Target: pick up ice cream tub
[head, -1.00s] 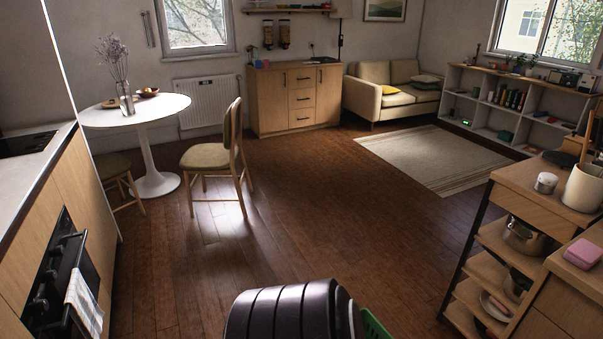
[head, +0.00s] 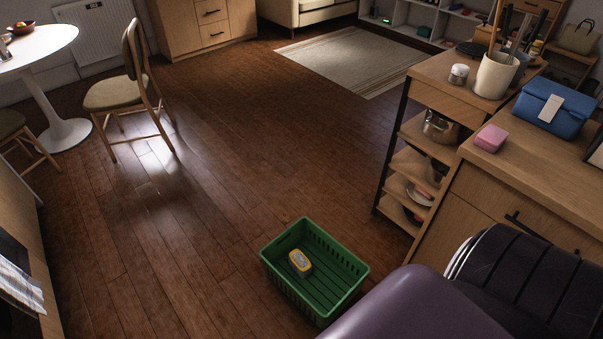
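A small yellow tub with a pale label or lid (head: 300,261) lies in a green slatted crate (head: 346,294) on the wooden floor, at the lower middle of the head view. It looks like the ice cream tub, but its print is too small to read. The crate is open at the top and shows nothing else inside. My dark purple arm links fill the lower right, close to the crate's right side in the picture. Neither of my grippers is in view.
A wooden counter (head: 560,165) at the right carries a pink box (head: 491,138) and a blue box (head: 553,106). A shelf unit (head: 410,161) with pots stands beside it. A chair (head: 115,95) and round table (head: 30,50) are at the left. The middle floor is clear.

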